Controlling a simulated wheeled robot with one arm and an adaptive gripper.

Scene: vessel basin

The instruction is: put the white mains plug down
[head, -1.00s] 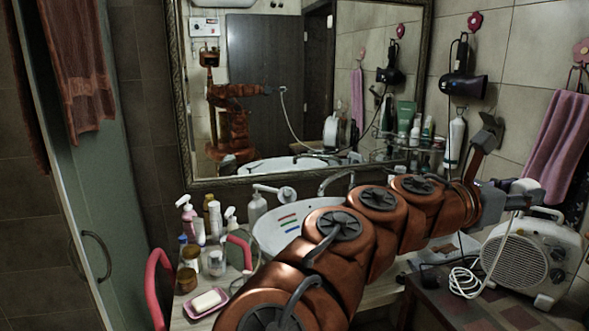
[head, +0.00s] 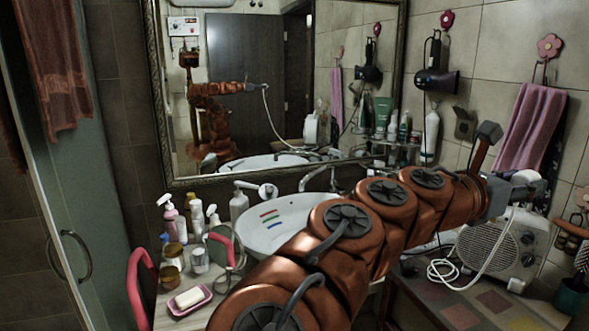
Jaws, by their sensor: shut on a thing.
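The white mains plug (head: 526,177) is held at the end of my arm, at the right, above the white fan heater (head: 533,235). My gripper (head: 514,187) is shut on the plug, though its fingers are small and partly hidden in this view. A white cord (head: 489,257) hangs from the plug in front of the heater. The cord ends in loose loops (head: 440,270) on the tiled top at the heater's left.
A tiled surface (head: 480,305) in front of the heater looks mostly clear. The sink basin (head: 275,228) and several bottles stand left of my arm. A pink towel (head: 530,125) and a hairdryer (head: 436,79) hang on the wall.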

